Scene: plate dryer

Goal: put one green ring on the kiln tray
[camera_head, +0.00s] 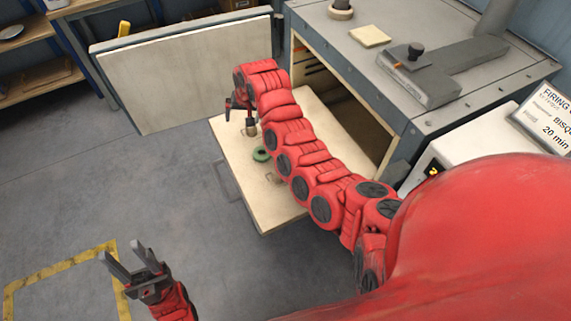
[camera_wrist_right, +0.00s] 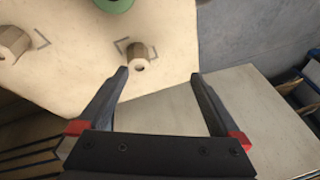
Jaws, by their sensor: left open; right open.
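The beige kiln tray (camera_head: 262,204) is pulled out of the grey kiln and partly covered by my right arm. A green ring (camera_head: 261,154) lies on it; the edge of a green thing (camera_wrist_right: 115,4) shows at the top of the right wrist view. My right gripper (camera_head: 231,107) is over the tray's far left end, partly hidden. In the right wrist view its open jaws (camera_wrist_right: 159,75) are empty, near a short brown cylinder (camera_wrist_right: 138,55) on the tray (camera_wrist_right: 75,75). My left gripper (camera_head: 125,256) is open and empty above the floor.
The kiln (camera_head: 430,100) stands at right with its front open. A large pale door panel (camera_head: 185,75) stands behind the tray. Another brown cylinder (camera_wrist_right: 12,42) is at the left of the right wrist view. Shelves (camera_head: 38,80) stand at far left. The floor at left is clear.

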